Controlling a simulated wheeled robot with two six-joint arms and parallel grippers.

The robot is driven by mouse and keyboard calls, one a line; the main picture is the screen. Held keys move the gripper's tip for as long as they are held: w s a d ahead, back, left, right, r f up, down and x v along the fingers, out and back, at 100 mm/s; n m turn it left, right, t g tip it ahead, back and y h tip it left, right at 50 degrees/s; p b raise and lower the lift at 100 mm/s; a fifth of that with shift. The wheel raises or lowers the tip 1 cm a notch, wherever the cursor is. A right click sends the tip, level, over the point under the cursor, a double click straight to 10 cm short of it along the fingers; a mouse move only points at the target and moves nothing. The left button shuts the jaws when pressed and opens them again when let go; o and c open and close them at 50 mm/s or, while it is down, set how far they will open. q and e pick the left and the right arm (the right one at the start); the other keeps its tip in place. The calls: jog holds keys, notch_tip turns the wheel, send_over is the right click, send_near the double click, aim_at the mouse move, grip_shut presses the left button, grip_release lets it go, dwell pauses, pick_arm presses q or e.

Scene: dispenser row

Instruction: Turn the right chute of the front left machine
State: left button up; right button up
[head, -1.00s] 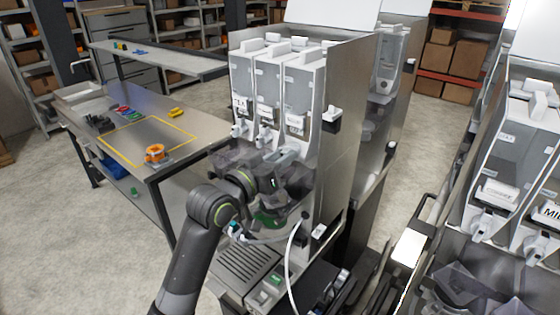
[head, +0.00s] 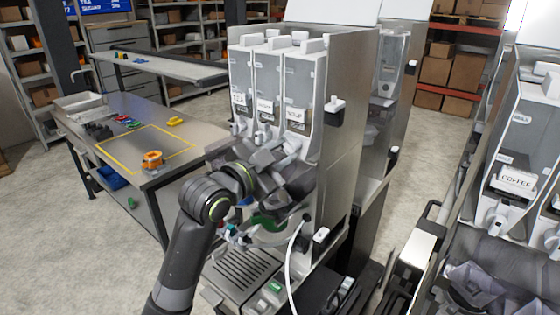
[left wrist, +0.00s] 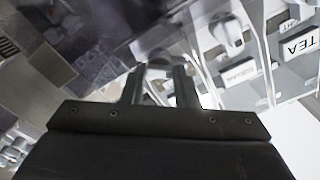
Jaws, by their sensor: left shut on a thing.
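The front left machine (head: 340,150) stands at centre in the head view, with three clear canisters in a row. The left one is labelled TEA (head: 239,100); the right canister (head: 300,85) has a label I read as SOUP. My left gripper (head: 285,178) is at the front of the machine, below the right canister. In the left wrist view my left gripper (left wrist: 158,88) has its two fingers on either side of a pale chute (left wrist: 156,64) and is shut on it. The TEA label (left wrist: 299,45) and two other white chutes lie to the right there. My arm hides part of the chutes in the head view.
A drip grate (head: 245,270) lies below my arm. A white hose (head: 293,250) hangs at the machine's front. A steel table (head: 120,120) with an orange item (head: 152,159) stands left. Another machine (head: 510,190) stands right. Open floor lies left.

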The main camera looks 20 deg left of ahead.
pick_arm(q)
jog(key=m+b, duration=0.6)
jog(key=m, duration=0.4)
jog(key=shift+m, duration=0.3)
dwell(0.4)
jog(key=o, duration=1)
